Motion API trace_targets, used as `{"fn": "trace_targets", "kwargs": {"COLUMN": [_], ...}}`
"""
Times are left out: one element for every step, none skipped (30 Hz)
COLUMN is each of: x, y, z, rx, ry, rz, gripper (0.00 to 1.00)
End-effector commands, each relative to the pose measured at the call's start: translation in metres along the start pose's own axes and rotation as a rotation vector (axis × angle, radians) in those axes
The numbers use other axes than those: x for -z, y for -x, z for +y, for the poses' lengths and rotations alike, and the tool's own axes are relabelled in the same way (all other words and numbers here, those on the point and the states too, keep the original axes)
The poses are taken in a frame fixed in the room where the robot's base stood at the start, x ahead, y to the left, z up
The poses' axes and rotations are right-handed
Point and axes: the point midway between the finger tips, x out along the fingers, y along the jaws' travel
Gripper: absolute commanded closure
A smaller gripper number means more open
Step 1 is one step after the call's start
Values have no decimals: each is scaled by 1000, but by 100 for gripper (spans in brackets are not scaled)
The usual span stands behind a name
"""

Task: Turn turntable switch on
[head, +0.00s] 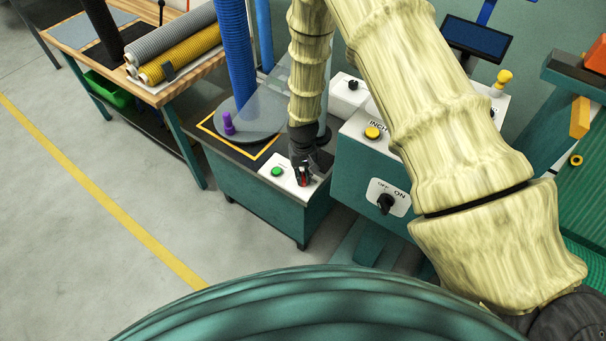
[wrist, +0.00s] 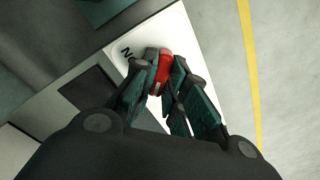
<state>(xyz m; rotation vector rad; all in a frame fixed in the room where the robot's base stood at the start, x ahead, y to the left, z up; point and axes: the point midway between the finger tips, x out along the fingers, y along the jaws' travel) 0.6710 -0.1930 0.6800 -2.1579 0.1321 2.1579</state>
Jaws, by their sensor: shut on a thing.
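The turntable (head: 250,122) is a round grey disc with a purple knob, on top of a teal cabinet (head: 262,200). A white switch panel (head: 283,178) lies at the cabinet's front edge, with a green button (head: 277,171) on it. My gripper (head: 303,174) reaches down to the right part of this panel. In the wrist view, my gripper's fingers (wrist: 160,95) are shut on a red switch (wrist: 161,72), with one finger on each side of it. A letter "N" shows on the white plate beside it.
A teal machine to the right has a black OFF/ON rotary switch (head: 385,203) and a yellow button (head: 373,133). A workbench with grey and yellow rolls (head: 185,64) stands at the left. Open floor with a yellow line (head: 105,196) lies at the front left.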

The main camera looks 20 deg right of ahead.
Motion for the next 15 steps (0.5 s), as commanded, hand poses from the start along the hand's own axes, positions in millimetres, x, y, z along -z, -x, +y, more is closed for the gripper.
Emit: {"fn": "trace_targets", "kwargs": {"x": [0, 0, 0, 0, 0, 0, 0, 0, 0, 0, 0, 0, 0, 0, 0], "y": [0, 0, 0, 0, 0, 0, 0, 0, 0, 0, 0, -1, -1, -1, -1], "z": [0, 0, 0, 0, 0, 0, 0, 0, 0, 0, 0, 0, 0, 1, 1], "rx": [0, 0, 0, 0, 0, 0, -1, -1, -1, -1, -1, -1, -1, -1, -1], "ry": [-1, -2, -5, -8, -13, -22, -30, -40, -55, -68, -83, -107, -126, -146, -178], "rz": [0, 0, 0, 0, 0, 0, 0, 0, 0, 0, -1, -1, -1, -1, -1], "gripper": [100, 100, 100, 100, 100, 100, 100, 100, 100, 100, 100, 100, 100, 100, 100]}}
